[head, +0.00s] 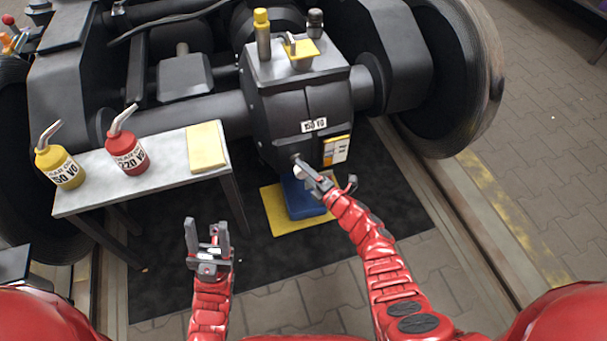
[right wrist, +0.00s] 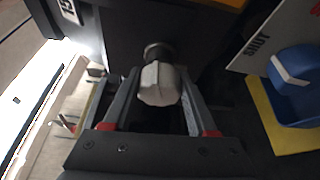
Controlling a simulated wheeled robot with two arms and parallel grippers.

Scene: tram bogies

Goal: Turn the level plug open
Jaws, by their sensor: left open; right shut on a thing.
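The level plug (right wrist: 159,84) is a pale faceted knob on the front face of the dark gearbox (head: 283,112), below its "150 VG" label. In the right wrist view it sits between the two fingers, on a short round neck. My right gripper (head: 309,176) is shut on the plug, and its fingers mostly cover the plug in the head view. My left gripper (head: 208,236) is open and empty, low in front of the side table and well apart from the gearbox.
A blue container (head: 303,196) stands on a yellow mat (head: 270,207) below the plug. On the left, a side table (head: 178,161) bears a yellow oil can (head: 62,168), a red oil can (head: 129,154) and a yellow cloth (head: 206,147). A large wheel (head: 458,75) is at right.

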